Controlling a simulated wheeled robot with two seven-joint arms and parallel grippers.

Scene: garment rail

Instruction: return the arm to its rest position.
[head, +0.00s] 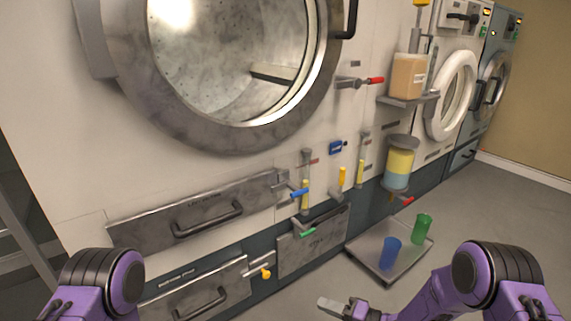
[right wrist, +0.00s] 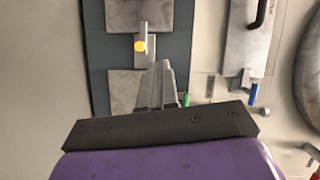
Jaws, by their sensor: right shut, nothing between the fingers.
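My right gripper (head: 345,307) is low in the head view, right of centre, in front of the machine's lower panels. It is shut and empty. In the right wrist view its grey fingers (right wrist: 160,86) are together, with only panels and valve handles beyond them. My right arm (head: 480,280) comes up from the bottom right. My left arm (head: 100,285) shows only as a purple and black link at the bottom left. The left gripper is outside the picture.
A large washing machine with a round door (head: 225,140) fills the left and middle. Drawer handles (head: 208,220) and a yellow-tipped valve (head: 265,272) jut out. A tray (head: 362,252) holds a blue cup (head: 390,252) and a green cup (head: 421,229). Open floor (head: 480,205) lies right.

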